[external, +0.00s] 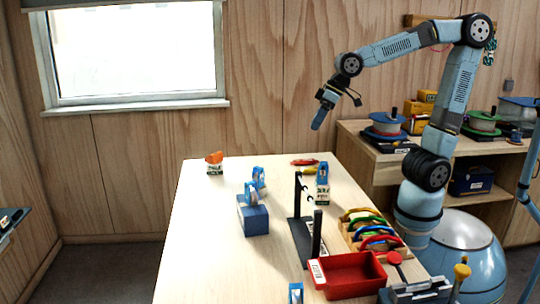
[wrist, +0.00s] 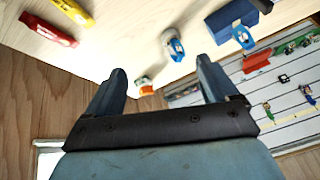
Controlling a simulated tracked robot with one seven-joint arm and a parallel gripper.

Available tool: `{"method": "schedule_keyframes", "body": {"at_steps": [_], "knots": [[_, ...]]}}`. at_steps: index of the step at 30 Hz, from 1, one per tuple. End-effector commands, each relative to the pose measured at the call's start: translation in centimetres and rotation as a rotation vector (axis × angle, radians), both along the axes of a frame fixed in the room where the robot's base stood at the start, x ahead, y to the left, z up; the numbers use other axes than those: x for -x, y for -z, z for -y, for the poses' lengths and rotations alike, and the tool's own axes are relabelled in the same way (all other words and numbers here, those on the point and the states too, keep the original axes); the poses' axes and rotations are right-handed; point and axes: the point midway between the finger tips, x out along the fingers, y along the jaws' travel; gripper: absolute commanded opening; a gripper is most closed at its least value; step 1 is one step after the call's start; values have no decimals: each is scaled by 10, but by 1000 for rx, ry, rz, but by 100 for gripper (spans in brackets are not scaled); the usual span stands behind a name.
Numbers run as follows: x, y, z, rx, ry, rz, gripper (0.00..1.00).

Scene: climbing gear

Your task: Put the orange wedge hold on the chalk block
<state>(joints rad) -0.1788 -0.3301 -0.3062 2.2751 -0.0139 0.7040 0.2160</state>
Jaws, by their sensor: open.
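An orange wedge-like piece (external: 214,157) is at the far left of the table. It appears to rest on a small white block (external: 214,169) with dark and green print. Both show small in the wrist view, the orange piece (wrist: 147,90) and the white block (wrist: 143,80), between my fingers but farther off. A plain blue block (external: 253,216) stands nearer the middle. I cannot tell for certain which block is the chalk block. My gripper (external: 318,124) is high above the table's far right part, open and empty, with its fingers (wrist: 161,82) apart.
Blue ring-like items (external: 258,178) stand by the blue block. A black rack (external: 300,232), a blue-and-white item (external: 322,184), coloured curved pieces (external: 368,228) and a red tray (external: 350,275) fill the right side. Red and yellow pieces (external: 304,163) lie at the back. The left front is clear.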

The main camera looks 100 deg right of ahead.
Motion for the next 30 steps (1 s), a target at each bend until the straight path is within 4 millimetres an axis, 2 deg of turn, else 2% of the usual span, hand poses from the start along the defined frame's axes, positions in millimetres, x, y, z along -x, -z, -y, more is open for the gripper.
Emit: {"method": "schedule_keyframes", "body": {"at_steps": [1, 9, 15, 21, 30], "knots": [[18, -5, -7, 6, -29, 8, 87], [103, -12, -40, 81, -183, 19, 87], [150, -6, -57, 151, -262, 16, 87], [169, -1, -64, 185, -294, 12, 87], [170, -1, -64, 188, -298, 11, 87]]}}
